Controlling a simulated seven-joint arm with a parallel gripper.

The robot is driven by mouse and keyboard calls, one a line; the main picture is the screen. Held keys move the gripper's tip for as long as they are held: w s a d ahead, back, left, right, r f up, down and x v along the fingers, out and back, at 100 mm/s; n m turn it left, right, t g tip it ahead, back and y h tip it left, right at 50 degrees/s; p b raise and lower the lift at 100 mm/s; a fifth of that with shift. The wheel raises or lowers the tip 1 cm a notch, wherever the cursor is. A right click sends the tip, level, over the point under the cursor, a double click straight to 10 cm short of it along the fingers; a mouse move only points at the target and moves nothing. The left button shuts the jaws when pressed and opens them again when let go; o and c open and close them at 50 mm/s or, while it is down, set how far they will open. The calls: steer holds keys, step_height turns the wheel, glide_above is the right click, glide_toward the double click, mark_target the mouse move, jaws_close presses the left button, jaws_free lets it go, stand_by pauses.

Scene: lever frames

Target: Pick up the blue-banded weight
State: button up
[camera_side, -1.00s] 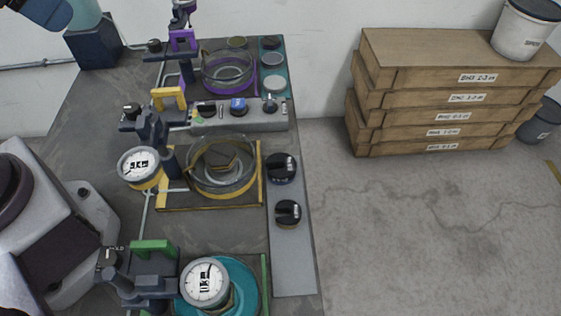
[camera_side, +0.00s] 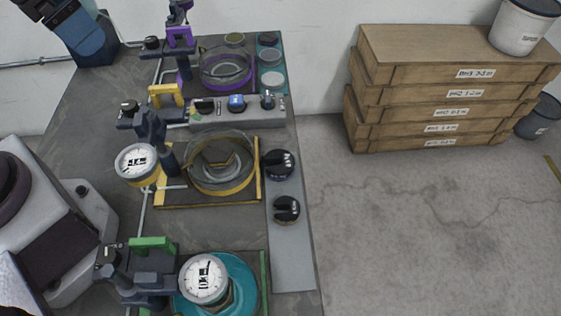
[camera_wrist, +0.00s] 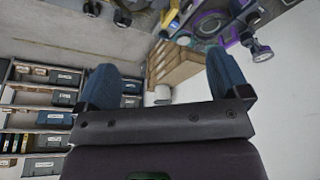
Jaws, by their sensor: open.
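Two dark slotted weights sit on the grey strip along the bench's right side in the side view. The upper, larger weight (camera_side: 278,165) stands beside the yellow-trimmed glass dish (camera_side: 222,165). The lower, smaller weight (camera_side: 286,210) lies just below it. I cannot clearly make out a blue band on either. My gripper (camera_wrist: 160,62) shows in the wrist view with its two blue fingers wide apart and nothing between them. It is away from the weights. Part of my arm shows at the top left of the side view.
Lever stations with purple, yellow and green handles (camera_side: 152,243) line the bench. Dial gauges (camera_side: 136,161) and a teal dish (camera_side: 238,275) stand nearby. The lower grey strip (camera_side: 293,265) is bare. Stacked wooden crates (camera_side: 440,85) and a white bucket (camera_side: 522,28) are at the right.

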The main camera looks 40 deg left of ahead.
steer(key=w+d+f+n+g, duration=0.2)
steer(key=w+d+f+g, duration=0.1)
steer(key=w+d+f, duration=0.25)
steer(key=n, duration=2.2)
glide_above(281, 161)
steer(key=s+d, duration=0.1)
steer(key=shift+g+y, duration=0.3)
step_height(281, 161, down, 20)
steer(key=shift+s+f, duration=0.1)
steer(key=shift+f, duration=0.1)
steer(key=shift+w+a+f, duration=0.1)
steer(key=shift+f, duration=1.3)
steer(key=shift+w+a+f, duration=0.1)
steer(key=shift+f, duration=1.25)
steer(key=shift+c, duration=0.2)
